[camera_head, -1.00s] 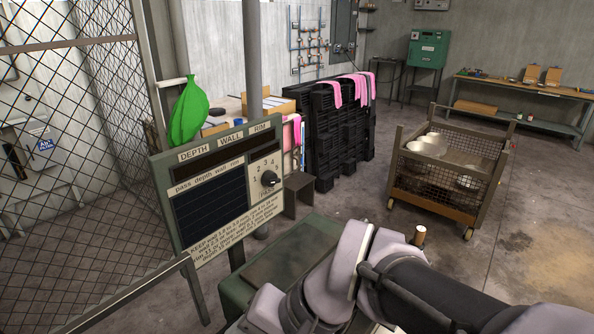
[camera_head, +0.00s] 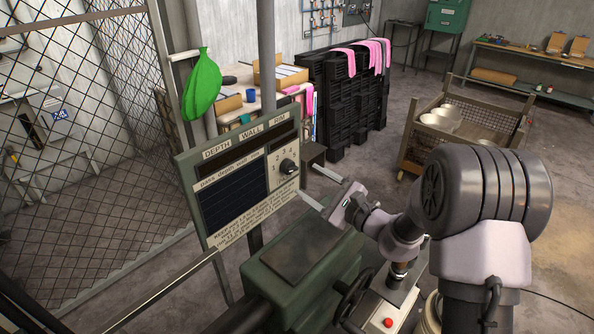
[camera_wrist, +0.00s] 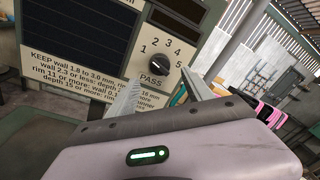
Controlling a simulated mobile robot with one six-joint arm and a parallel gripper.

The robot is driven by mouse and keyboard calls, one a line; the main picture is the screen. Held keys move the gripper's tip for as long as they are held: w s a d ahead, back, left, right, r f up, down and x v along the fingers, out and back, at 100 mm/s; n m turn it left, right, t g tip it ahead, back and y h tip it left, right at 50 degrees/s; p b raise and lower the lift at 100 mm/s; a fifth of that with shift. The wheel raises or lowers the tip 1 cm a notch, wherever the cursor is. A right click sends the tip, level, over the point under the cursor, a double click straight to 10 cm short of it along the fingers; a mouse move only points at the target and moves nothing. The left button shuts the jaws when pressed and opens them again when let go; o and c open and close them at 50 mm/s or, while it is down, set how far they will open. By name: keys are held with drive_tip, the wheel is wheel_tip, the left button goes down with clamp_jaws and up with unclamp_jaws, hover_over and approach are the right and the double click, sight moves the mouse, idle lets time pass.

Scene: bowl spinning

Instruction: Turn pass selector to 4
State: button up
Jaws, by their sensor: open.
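The pass selector is a round black knob (camera_head: 288,166) at the right side of the grey-green sign panel (camera_head: 184,180). In the wrist view the knob (camera_wrist: 159,63) has the numbers 1 to 5 arched above it and PASS printed below. I cannot clearly tell which number its pointer faces. My gripper (camera_head: 315,185) is open and empty, to the right of the panel and apart from the knob. In the wrist view the two fingers of my gripper (camera_wrist: 163,77) spread below and either side of the knob.
A green machine housing (camera_head: 300,250) with a handwheel (camera_head: 352,295) stands below the panel. A wire-mesh cart with bowls (camera_head: 455,125) stands back right. A mesh fence (camera_head: 60,130) is on the left.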

sight(293, 171)
drive_tip(key=x, duration=0.6)
drive_tip(key=shift+w+a, duration=0.25)
drive_tip(key=shift+c, duration=0.4)
clamp_jaws()
